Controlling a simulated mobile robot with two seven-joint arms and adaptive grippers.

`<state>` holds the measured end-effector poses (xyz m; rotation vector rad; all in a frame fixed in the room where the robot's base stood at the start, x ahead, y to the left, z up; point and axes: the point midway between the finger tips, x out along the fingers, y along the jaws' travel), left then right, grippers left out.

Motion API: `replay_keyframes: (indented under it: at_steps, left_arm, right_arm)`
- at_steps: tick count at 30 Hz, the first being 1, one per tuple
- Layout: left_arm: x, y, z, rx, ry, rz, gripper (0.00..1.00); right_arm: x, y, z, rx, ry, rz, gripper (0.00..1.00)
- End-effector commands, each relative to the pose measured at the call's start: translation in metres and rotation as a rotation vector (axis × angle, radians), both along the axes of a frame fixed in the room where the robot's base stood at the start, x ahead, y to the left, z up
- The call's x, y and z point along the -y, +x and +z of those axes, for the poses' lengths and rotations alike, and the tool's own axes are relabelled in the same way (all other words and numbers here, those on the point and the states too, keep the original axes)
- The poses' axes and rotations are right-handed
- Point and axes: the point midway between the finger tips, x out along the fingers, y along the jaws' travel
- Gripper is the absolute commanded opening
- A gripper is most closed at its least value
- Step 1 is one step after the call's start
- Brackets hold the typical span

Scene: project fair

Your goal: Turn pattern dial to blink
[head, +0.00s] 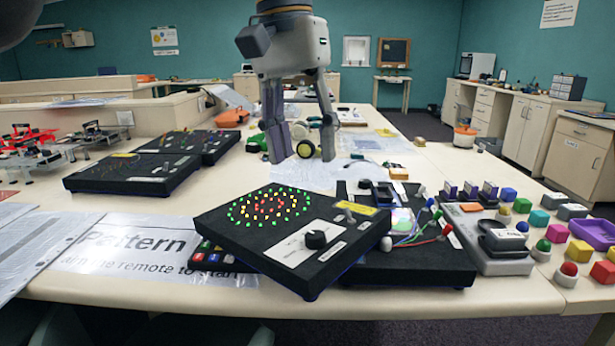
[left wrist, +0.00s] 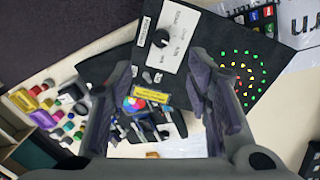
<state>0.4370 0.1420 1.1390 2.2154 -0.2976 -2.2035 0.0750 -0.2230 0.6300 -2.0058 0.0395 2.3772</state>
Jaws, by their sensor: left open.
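The pattern dial (head: 316,239) is a black knob on a white label plate on the black LED box (head: 225,222). The box carries rings of lit green, yellow and red lights (head: 268,207). In the left wrist view the dial (left wrist: 161,38) shows from above, with small words on its plate, too small to read surely. My left gripper (head: 300,158) hangs behind the box, fingers down and spread, empty. In the left wrist view the gripper (left wrist: 165,88) has its fingers apart, and the dial lies beyond them. Which setting the dial points to is unclear. My right gripper is out of view.
A black board with wires (head: 420,262) sits right of and partly behind the LED box. A remote (head: 212,256) lies partly under its left side. A grey device (head: 500,262) and several coloured buttons stand to the right. More black boxes (head: 130,172) stand at left.

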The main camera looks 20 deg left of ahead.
Motion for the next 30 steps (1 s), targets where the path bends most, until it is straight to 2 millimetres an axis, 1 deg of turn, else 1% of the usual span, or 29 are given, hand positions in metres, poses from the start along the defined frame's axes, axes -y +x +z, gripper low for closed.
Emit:
replay_keyframes:
  at_steps: [1,3,5,8,12,15,18,21,28,29,30]
  left_arm:
    - [0.0,0.005,-0.012,-0.024,0.001,0.0,0.45]
    - [0.0,0.002,-0.014,-0.02,0.004,-0.002,0.45]
    - [0.001,0.0,-0.022,-0.017,0.002,-0.002,0.45]
    - [0.005,-0.001,-0.045,-0.013,0.002,-0.003,0.45]
    - [0.01,-0.001,-0.081,-0.011,0.001,-0.001,0.45]
    - [0.013,-0.001,-0.101,-0.011,0.0,-0.001,0.45]
    - [0.014,0.0,-0.115,-0.011,0.001,0.0,0.45]
    - [0.015,0.0,-0.122,-0.012,0.002,0.0,0.45]
    - [0.016,0.0,-0.124,-0.011,0.001,0.0,0.45]
    - [0.016,0.0,-0.124,-0.011,0.001,0.0,0.41]
    - [0.016,0.0,-0.124,-0.011,0.001,0.0,0.32]
  right_arm:
    - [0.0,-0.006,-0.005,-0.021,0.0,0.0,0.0]
    - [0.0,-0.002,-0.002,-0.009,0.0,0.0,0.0]
    - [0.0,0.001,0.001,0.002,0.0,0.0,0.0]
    - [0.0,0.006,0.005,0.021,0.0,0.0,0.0]
    - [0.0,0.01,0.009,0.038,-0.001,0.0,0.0]
    - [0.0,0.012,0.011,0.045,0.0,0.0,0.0]
    - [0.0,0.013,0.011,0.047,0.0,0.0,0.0]
    - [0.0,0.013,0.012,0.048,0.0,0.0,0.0]
    - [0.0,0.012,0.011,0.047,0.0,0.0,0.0]
    - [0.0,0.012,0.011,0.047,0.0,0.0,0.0]
    - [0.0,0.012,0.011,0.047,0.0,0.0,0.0]
